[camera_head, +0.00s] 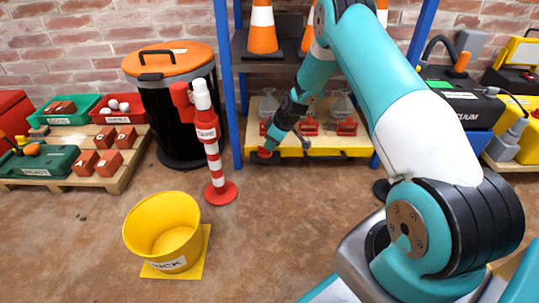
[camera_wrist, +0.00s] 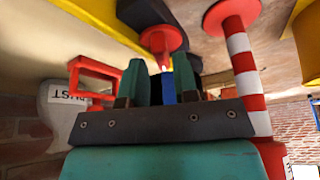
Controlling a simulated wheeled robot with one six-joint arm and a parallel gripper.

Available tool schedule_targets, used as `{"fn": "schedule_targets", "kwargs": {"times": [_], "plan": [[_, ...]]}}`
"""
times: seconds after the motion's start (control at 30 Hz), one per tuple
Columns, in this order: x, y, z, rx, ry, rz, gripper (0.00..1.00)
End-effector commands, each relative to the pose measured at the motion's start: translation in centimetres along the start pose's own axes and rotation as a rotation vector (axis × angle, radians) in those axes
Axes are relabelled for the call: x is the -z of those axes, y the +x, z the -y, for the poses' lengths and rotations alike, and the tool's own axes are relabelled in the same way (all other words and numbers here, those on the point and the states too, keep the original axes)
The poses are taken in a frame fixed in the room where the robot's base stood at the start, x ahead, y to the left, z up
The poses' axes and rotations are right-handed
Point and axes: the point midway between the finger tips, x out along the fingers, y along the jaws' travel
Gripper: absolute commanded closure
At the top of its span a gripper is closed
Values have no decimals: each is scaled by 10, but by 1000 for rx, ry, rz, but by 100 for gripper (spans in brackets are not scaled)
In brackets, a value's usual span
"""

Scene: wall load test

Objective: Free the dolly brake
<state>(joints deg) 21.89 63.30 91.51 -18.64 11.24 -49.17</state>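The dolly (camera_head: 308,146) is a low yellow platform under the blue-framed shelf. It carries grey sacks and red clamp-like parts. A red knob with a disc (camera_head: 264,153), perhaps the brake, is at its front left corner; the wrist view also shows a red disc with a short stem (camera_wrist: 162,40). My gripper (camera_head: 270,143) is at this corner, pointing down. In the wrist view its two teal fingers (camera_wrist: 160,64) stand apart, with the red stem just past or between their tips. Contact cannot be told. A blue strip shows between the fingers.
A red-and-white post (camera_head: 214,160) stands close left of my gripper. A yellow bucket (camera_head: 163,232) sits on a yellow mat at the front. A black bin with an orange lid (camera_head: 170,62) stands behind the post. Blue shelf uprights (camera_head: 228,85) flank the dolly. The middle floor is clear.

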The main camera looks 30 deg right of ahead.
Motion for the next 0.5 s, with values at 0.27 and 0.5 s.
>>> {"fn": "schedule_targets", "kwargs": {"times": [0.27, 0.5], "plan": [[0, 27, 0, 1, 0, 0, 72], [1, 27, 0, 0, 0, 0, 72]]}}
